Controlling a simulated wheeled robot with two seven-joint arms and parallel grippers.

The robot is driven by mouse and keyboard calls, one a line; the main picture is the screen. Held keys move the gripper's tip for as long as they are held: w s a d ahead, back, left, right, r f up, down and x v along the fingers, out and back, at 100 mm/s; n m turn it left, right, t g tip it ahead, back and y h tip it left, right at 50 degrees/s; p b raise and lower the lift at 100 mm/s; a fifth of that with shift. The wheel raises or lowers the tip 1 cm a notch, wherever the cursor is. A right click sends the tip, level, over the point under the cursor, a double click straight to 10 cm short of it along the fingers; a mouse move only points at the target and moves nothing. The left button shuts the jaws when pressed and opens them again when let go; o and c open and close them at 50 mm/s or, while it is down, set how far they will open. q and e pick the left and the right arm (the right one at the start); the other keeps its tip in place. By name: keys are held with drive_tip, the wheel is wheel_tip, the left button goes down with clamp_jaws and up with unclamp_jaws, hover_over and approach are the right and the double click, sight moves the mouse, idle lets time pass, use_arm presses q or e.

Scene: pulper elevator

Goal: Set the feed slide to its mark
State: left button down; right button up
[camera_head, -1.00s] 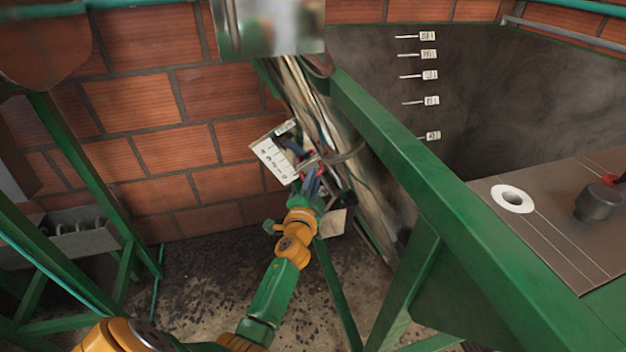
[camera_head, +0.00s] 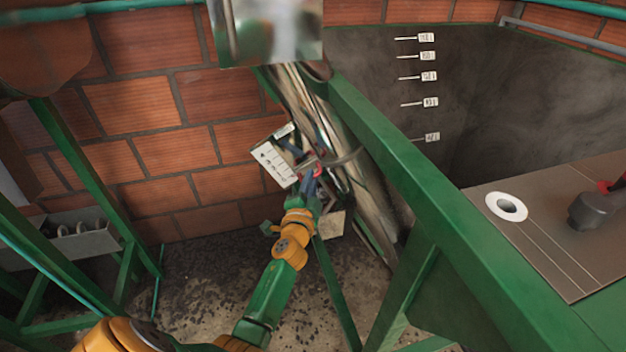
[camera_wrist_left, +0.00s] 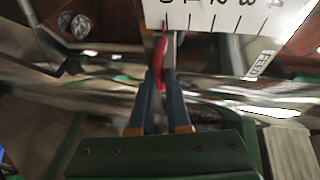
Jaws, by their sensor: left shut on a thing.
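My left gripper (camera_head: 313,182) is shut on the red handle (camera_head: 318,171) of the feed slide, beside the slanted metal tube. In the left wrist view, the blue fingers of this gripper (camera_wrist_left: 161,85) sit either side of the red handle (camera_wrist_left: 160,55). A white scale plate (camera_head: 274,163) stands just left of the handle. In the wrist view the scale plate (camera_wrist_left: 215,18) shows numbered marks upside down, and the handle with a grey metal strip is near its low end, around 0. Which mark is the target cannot be told. My right gripper is not in view.
The slanted metal tube (camera_head: 305,100) runs behind the handle. A green frame beam (camera_head: 400,150) and a tank (camera_head: 470,100) with level labels stand to the right. A brick wall (camera_head: 130,110) is behind. A FEED label (camera_wrist_left: 261,64) is beside the scale.

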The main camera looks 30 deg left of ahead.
use_arm(q)
drive_tip(key=shift+s+a+r+p, duration=0.15)
drive_tip(key=shift+r+p, duration=0.05)
drive_tip(key=shift+r, duration=0.3)
drive_tip(key=shift+s+a+r+p, duration=0.1)
drive_tip(key=shift+r+p, duration=0.05)
drive_tip(key=shift+r, duration=0.35)
drive_tip(key=shift+s+f, duration=0.1)
drive_tip(key=shift+f, duration=0.05)
drive_tip(key=c, duration=0.9)
unclamp_jaws()
drive_tip(key=shift+a+f, duration=0.1)
drive_tip(key=shift+a, duration=0.05)
drive_tip(key=v, duration=0.7)
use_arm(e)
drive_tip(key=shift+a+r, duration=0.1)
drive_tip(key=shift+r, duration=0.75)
